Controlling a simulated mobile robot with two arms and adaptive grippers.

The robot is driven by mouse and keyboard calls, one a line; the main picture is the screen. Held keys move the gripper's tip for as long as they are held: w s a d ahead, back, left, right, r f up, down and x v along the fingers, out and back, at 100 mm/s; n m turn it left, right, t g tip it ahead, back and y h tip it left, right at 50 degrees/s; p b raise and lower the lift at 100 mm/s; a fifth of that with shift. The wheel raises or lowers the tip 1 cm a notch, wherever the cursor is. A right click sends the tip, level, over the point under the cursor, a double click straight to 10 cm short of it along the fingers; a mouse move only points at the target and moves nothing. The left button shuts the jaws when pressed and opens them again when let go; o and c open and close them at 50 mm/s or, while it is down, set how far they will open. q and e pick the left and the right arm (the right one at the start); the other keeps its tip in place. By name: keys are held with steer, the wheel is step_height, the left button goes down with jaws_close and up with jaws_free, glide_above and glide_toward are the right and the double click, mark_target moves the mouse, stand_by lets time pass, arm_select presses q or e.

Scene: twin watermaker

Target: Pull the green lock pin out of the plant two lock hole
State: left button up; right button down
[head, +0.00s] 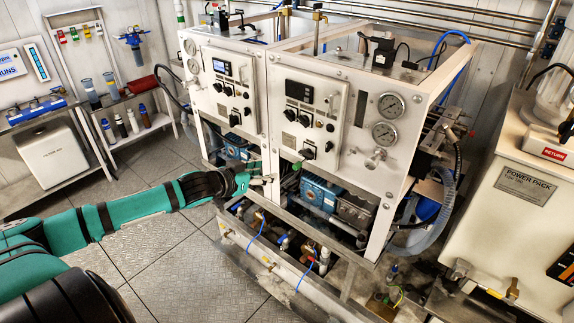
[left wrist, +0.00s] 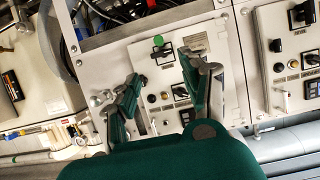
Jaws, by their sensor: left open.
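The green lock pin (head: 297,166) shows as a small green head at the lower left edge of the right-hand plant's control panel (head: 326,108), below a black rotary switch. In the left wrist view the round green head (left wrist: 158,40) sits beside that black switch, beyond the fingertips. The hole it sits in is hidden. My left gripper (head: 264,174) is to the left of the pin, in front of the plants' lower front. In the left wrist view its fingers (left wrist: 163,68) are spread apart with nothing between them, and the pin lies clear of both. My right gripper is not in view.
The left-hand plant (head: 228,85) stands beside the right-hand one on the same frame. Below, an open bay holds a blue pump (head: 319,193), pipes and blue hoses. A power pack (head: 510,195) stands at the right. The floor (head: 165,250) at the left is clear.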

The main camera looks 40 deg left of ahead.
arm_select(q)
glide_toward(295, 165)
steer(key=b+x, duration=0.6)
steer(key=x, duration=0.3)
steer(key=shift+w+f, duration=0.1)
steer(key=shift+f, duration=0.05)
steer(key=shift+w, duration=0.5)
steer(key=shift+d, duration=0.1)
